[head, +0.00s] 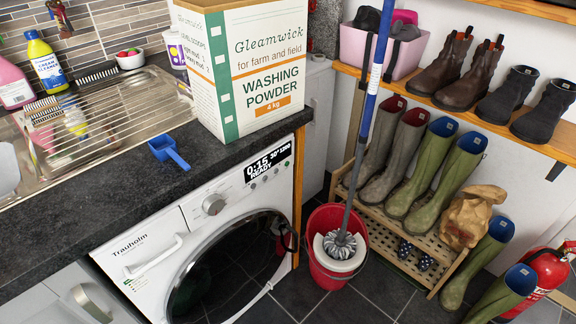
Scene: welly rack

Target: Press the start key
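The white washing machine (140,240) stands under the dark worktop. Its display (267,163) reads 0:15, 30°, 1200 and READY. A row of small round keys (265,178) sits just below the display; their labels are too small to read, so I cannot tell which is the start key. A round dial (214,204) is to the left of the keys. The dark round door (225,275) is shut. A small dark and orange shape shows at the door's right edge; I cannot tell what it is. Neither gripper is in view.
A blue scoop (168,151) and a large washing powder box (250,75) stand on the worktop above the machine. A red bucket (322,278) with a mop (352,190) stands on the floor to its right, beside the boot rack (400,225). The worktop's front edge overhangs the panel.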

